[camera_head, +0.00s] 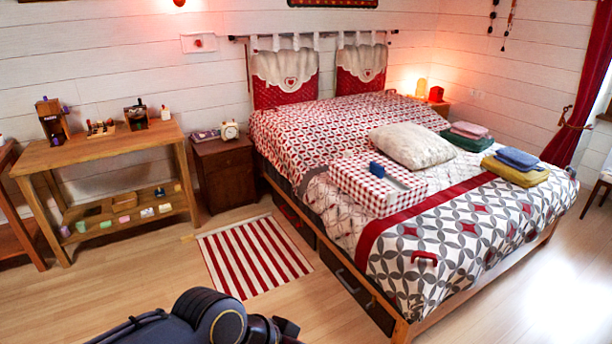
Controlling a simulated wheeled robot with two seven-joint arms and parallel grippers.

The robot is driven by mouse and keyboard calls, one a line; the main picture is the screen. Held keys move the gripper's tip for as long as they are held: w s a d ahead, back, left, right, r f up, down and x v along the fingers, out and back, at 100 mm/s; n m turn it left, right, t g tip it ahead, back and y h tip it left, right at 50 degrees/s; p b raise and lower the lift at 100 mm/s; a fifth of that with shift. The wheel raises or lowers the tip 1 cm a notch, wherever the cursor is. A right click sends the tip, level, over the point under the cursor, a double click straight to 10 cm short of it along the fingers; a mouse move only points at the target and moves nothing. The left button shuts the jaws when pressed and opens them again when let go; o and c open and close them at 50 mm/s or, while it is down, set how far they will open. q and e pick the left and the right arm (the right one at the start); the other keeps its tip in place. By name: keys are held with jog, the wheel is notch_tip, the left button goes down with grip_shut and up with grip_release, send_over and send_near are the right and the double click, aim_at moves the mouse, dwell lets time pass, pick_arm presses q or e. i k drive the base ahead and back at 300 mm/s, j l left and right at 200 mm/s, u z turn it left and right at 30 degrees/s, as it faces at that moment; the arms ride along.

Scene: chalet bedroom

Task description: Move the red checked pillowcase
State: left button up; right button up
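The red checked pillowcase (358,179) lies flat on the bed, left of the cream pillow, with its lower edge near a dark red band on the bedspread. A small blue object (377,170) and a thin grey-blue strip (397,181) lie on it. A dark part of my arm shows at the bottom edge, on the floor side of the bed and well apart from the pillowcase. I see no gripper fingers of either hand.
A striped rug (253,258) and open floor lie left; a nightstand (226,176) stands by the headboard.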

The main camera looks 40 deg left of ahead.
aim_at(349, 173)
jog(key=u, duration=0.8)
jog(key=i+z, duration=0.15)
jog(key=z, duration=0.25)
jog(key=i+z, duration=0.1)
jog(key=z, duration=0.3)
jog(key=i+j+z, duration=0.1)
jog(key=z, duration=0.3)
jog(key=i+j+z, duration=0.15)
jog(key=i+j, duration=0.15)
jog(key=i+j+z, duration=0.15)
jog(key=j, duration=0.25)
jog(key=i+j+z, duration=0.1)
jog(key=i+j, duration=0.3)
jog(key=i+j+z, duration=0.15)
jog(key=j, duration=0.25)
jog(key=i+j, duration=0.4)
jog(key=j, duration=0.1)
